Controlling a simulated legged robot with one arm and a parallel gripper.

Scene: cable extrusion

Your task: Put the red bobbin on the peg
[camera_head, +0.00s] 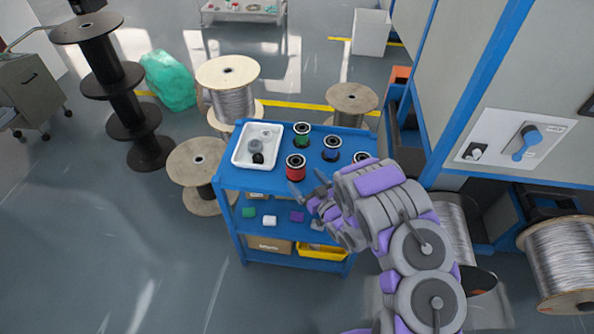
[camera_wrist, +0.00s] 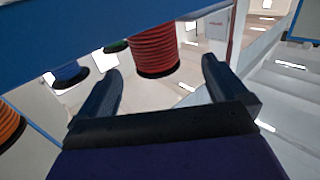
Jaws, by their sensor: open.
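The red bobbin (camera_head: 295,170) stands upright on the front edge of the blue cart's top. In the wrist view, which shows the scene upside down, the red bobbin (camera_wrist: 156,48) appears ahead of and between the two spread fingers. My gripper (camera_head: 309,184) is just in front of the cart's edge, close to the red bobbin; it is open and empty in the wrist view (camera_wrist: 162,75).
The blue cart top (camera_head: 232,180) also holds a green bobbin (camera_head: 302,137), a blue bobbin (camera_head: 331,150), another bobbin (camera_head: 361,157) partly hidden, and a white tray (camera_head: 242,156). Large wooden spools (camera_head: 195,165) stand left of it. The machine cabinet (camera_head: 535,75) stands at right.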

